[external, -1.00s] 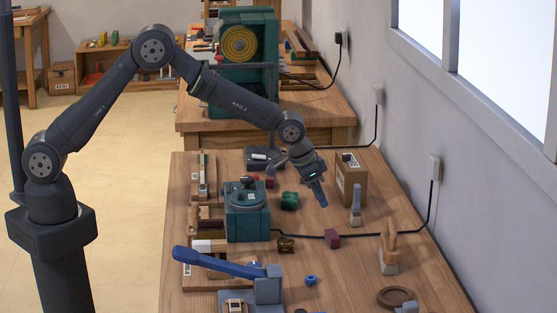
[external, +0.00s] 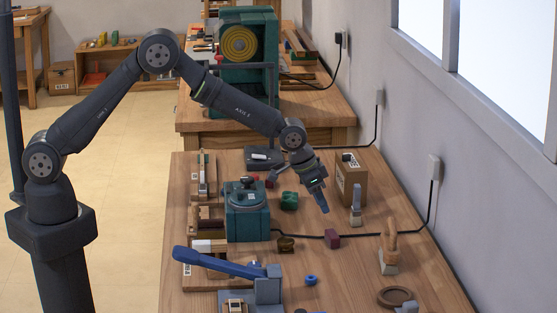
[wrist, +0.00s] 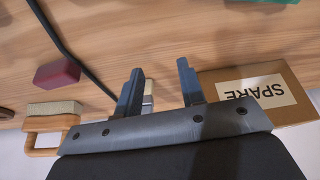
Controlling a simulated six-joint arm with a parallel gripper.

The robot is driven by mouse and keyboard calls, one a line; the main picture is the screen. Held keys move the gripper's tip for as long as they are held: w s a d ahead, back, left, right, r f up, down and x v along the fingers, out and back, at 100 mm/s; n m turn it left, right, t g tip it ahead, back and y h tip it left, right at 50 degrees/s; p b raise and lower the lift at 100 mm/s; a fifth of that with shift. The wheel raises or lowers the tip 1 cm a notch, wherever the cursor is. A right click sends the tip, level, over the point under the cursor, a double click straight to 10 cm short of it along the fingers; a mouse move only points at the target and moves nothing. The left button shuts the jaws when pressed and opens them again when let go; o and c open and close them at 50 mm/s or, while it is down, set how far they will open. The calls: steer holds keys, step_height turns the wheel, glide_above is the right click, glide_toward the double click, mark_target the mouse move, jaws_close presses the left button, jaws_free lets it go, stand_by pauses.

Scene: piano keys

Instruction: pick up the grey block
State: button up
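My gripper (external: 322,205) hangs tilted down above the bench, between the green block and a small upright grey piece (external: 356,204) with a pale base. In the wrist view my gripper (wrist: 160,70) has its two blue-grey fingers apart with nothing held between them. The grey piece with the pale base (wrist: 148,98) shows partly behind the left finger there. Another small grey piece (external: 407,308) is cut off at the bottom edge of the external view. I cannot tell for sure which of these is the grey block.
A cardboard box (external: 350,180) marked SPARE (wrist: 262,92) stands close to my gripper. A maroon block (external: 332,238), a green block (external: 289,201) and a wooden-handled tool (external: 389,250) are nearby. A black cable (external: 300,236) crosses the bench. A teal machine (external: 247,212) stands to the left.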

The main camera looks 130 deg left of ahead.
steer(key=s+a+r+n, duration=0.4)
steer(key=s+n, duration=0.4)
steer(key=n, duration=0.3)
steer(key=s+a+r+n+t+h, duration=0.1)
steer(key=s+a+r+n, duration=0.35)
steer(key=s+n, duration=0.45)
steer(key=s+a+r+n, duration=0.45)
steer(key=s+n, duration=0.25)
steer(key=n, duration=0.5)
steer(key=x, duration=1.6)
steer(key=shift+w+d+f, duration=0.1)
steer(key=shift+d+f, duration=0.15)
steer(key=shift+f, duration=0.1)
jaws_close()
